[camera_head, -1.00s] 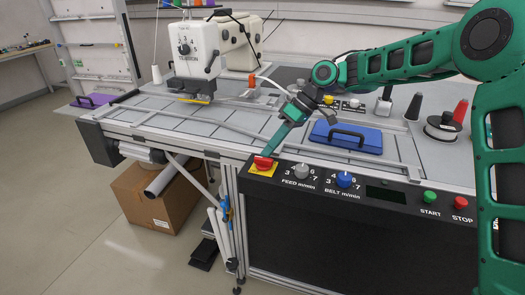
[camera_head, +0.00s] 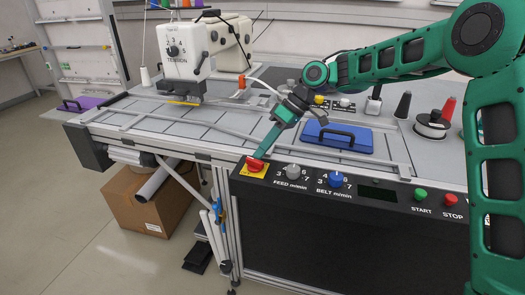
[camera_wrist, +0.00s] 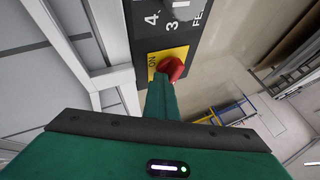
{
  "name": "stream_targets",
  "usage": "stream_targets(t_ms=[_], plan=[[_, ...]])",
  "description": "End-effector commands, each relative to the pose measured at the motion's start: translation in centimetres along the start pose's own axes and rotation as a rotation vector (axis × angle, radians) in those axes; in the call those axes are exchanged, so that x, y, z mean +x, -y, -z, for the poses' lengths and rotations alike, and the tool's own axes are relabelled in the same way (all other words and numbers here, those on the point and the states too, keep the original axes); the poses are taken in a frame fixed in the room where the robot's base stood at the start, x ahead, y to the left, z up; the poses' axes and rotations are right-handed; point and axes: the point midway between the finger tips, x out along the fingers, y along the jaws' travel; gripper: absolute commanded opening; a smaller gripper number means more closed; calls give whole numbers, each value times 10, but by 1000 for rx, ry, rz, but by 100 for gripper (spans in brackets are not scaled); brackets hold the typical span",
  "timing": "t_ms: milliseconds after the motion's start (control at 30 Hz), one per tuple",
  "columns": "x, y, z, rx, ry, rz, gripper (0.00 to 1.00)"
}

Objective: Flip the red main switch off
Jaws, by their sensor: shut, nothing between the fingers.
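The red main switch (camera_head: 255,164) sits on a yellow plate at the left end of the black control panel (camera_head: 350,184). It also shows in the wrist view (camera_wrist: 173,68), where the word ON reads on the yellow plate (camera_wrist: 155,60) beside it. My gripper (camera_head: 261,155) is shut and empty, pointing down with its tip right at the switch. In the wrist view, the shut fingers (camera_wrist: 161,92) end against or just beside the red knob. I cannot tell whether they touch, and the fingers hide part of the plate.
The grey FEED knob (camera_head: 292,171) and blue BELT knob (camera_head: 336,179) are right of the switch. A green START button (camera_head: 420,194) and red STOP button (camera_head: 450,199) are farther right. A blue plate with a handle (camera_head: 338,138) lies on the table behind. Open floor lies in front.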

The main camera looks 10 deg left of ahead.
Motion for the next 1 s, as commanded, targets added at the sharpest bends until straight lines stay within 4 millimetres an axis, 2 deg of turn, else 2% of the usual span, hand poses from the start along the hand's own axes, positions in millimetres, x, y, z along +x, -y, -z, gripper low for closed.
stream_targets(t_ms=[167,200,400,600,800,1000], plan=[[-12,-24,-4,10,-3,-7,0],[-21,-26,-4,9,-6,-11,0],[-66,-27,-4,11,-9,-16,0],[-99,-27,-4,12,-9,-16,0],[-114,-27,-3,12,-9,-16,0],[-116,-26,-2,12,-8,-16,0]])
